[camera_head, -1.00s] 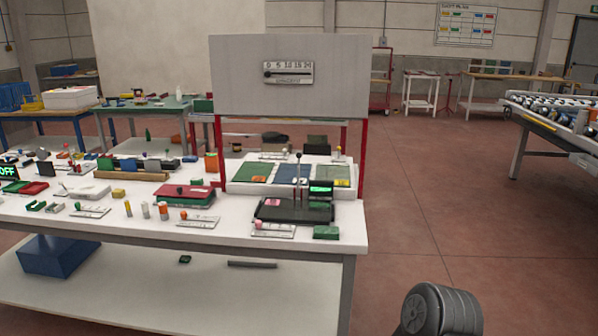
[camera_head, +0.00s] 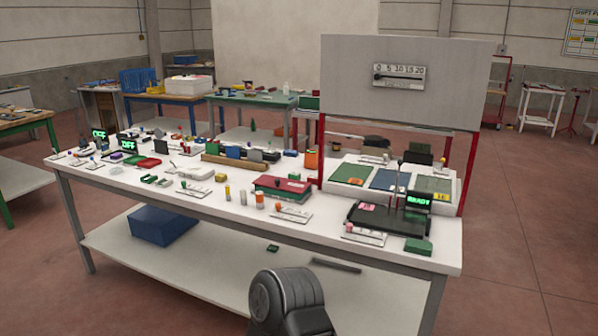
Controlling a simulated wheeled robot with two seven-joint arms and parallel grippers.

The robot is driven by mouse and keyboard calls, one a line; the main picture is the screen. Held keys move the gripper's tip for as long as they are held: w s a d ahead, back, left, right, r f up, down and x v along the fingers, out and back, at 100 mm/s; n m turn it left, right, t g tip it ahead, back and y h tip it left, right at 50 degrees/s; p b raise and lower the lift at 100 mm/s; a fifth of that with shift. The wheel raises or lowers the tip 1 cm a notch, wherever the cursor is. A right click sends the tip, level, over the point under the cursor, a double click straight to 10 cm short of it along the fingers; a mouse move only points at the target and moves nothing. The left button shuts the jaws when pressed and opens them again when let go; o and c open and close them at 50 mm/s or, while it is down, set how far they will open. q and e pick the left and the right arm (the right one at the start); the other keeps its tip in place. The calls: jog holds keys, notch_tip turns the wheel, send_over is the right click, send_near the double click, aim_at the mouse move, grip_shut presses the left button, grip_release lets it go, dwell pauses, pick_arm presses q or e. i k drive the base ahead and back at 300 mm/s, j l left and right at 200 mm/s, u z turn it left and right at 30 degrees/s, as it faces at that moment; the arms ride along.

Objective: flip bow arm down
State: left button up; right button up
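No part is labelled as the bow arm, and I cannot tell for sure which it is. A thin dark upright rod (camera_head: 399,178) rises from the black tray (camera_head: 372,222) at the right end of the white table, beside a small green-lit display reading READY (camera_head: 418,202). A grey panel (camera_head: 345,75) on a red frame stands behind it, with a white scale plate and dark pointer (camera_head: 398,77). Neither gripper shows. Only a dark rounded part of my own body is at the bottom middle, apart from these things.
The white table (camera_head: 110,182) carries several small items, a red book-like block (camera_head: 283,186) and two displays at the left reading OFF (camera_head: 127,146). A blue box (camera_head: 160,225) is on its lower shelf. Other benches stand behind. The floor (camera_head: 540,235) at right is clear.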

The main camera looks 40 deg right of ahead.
aim_at(400, 163)
jog(key=l+u, duration=0.15)
jog(key=u, duration=0.15)
jog(key=k+l, duration=0.15)
jog(key=l, duration=0.55)
jog(key=k+l, duration=0.15)
jog(key=l, duration=0.6)
jog(key=k+l, duration=0.1)
jog(key=l, duration=0.6)
jog(key=k+l, duration=0.15)
jog(key=l, duration=0.6)
jog(key=k+l, duration=0.15)
jog(key=l, duration=0.55)
jog(key=k+l, duration=0.15)
jog(key=l, duration=0.55)
jog(key=k+l, duration=0.15)
jog(key=l, duration=0.6)
jog(key=k+l, duration=0.15)
jog(key=l, duration=0.55)
